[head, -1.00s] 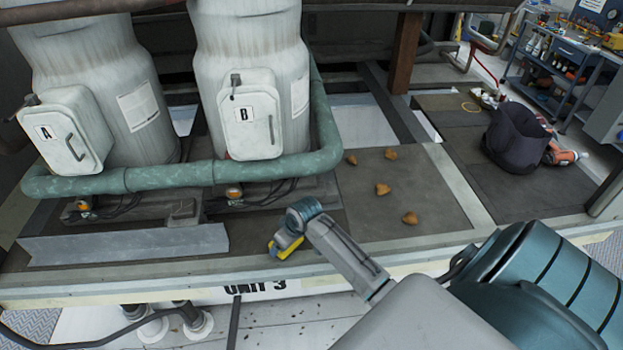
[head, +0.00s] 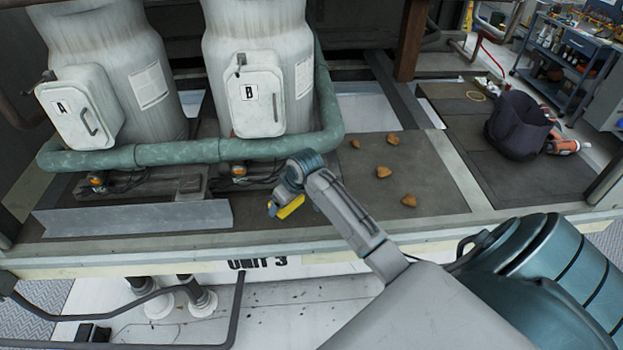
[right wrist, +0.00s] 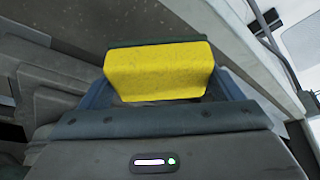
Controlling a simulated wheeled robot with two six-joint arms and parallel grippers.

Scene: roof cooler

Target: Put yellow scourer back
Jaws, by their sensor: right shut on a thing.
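The yellow scourer (head: 290,207) is in the jaws of my right gripper (head: 277,208), over the front part of the unit's deck below cylinder B. In the right wrist view the scourer (right wrist: 158,70) is a yellow block with a dark green far edge, held between the two fingers of the right gripper (right wrist: 160,92). The gripper hides part of it in the head view. I cannot tell how far it is above the deck. My left gripper is not in view.
Two white cylinders with hatches A (head: 80,108) and B (head: 250,100) stand behind a green pipe (head: 190,150). Several brown lumps (head: 383,172) lie on the deck to the right. A dark bag (head: 517,126) stands farther right, beside an orange-capped bottle (head: 562,146). A metal strip (head: 130,219) lies front left.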

